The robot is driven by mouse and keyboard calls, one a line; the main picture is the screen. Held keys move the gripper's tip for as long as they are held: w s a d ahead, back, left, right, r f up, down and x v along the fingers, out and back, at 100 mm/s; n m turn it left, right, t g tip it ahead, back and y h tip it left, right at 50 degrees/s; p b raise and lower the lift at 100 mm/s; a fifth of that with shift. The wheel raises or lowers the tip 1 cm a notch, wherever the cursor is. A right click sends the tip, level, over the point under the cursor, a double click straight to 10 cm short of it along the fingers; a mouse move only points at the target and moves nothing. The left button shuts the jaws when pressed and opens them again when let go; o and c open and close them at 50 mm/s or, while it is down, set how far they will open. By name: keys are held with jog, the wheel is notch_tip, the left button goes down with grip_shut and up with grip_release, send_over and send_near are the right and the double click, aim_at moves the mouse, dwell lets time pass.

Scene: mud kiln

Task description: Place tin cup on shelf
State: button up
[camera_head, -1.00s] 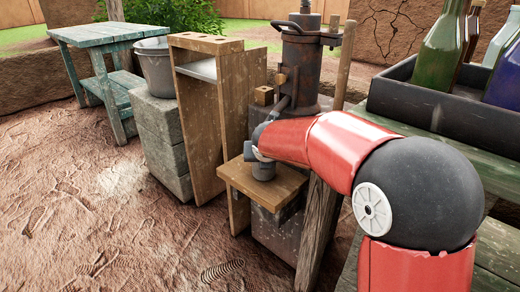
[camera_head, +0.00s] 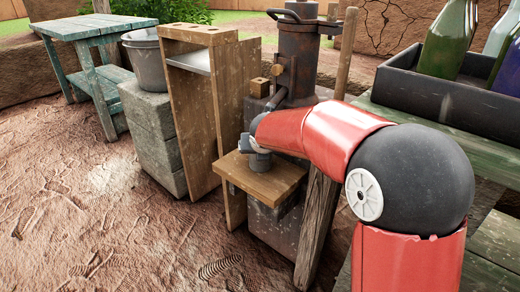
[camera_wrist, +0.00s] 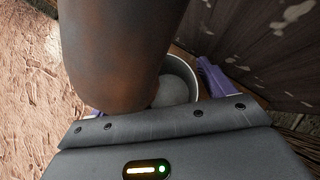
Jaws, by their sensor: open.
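The tin cup (camera_wrist: 179,90) shows in the wrist view as a pale round rim with a grey inside. A large brown rounded body (camera_wrist: 120,45) in front hides its left part. My gripper (camera_wrist: 155,97) is open, with one purple finger to the right of the cup and only a bit of the other at lower left. I cannot tell whether the fingers touch the cup.
A tall wooden shelf unit (camera_head: 190,110) stands left of the ledge. Beyond it are a metal bucket (camera_head: 148,65) on grey blocks (camera_head: 152,130) and a teal table (camera_head: 95,28). A dark crate (camera_head: 440,92) of bottles is at right. The dirt floor at left is clear.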

jog(key=shift+r, duration=0.25)
jog(key=p+v, duration=0.3)
jog(key=v, duration=0.9)
jog(key=shift+s+f, duration=0.15)
jog(key=shift+f, duration=0.05)
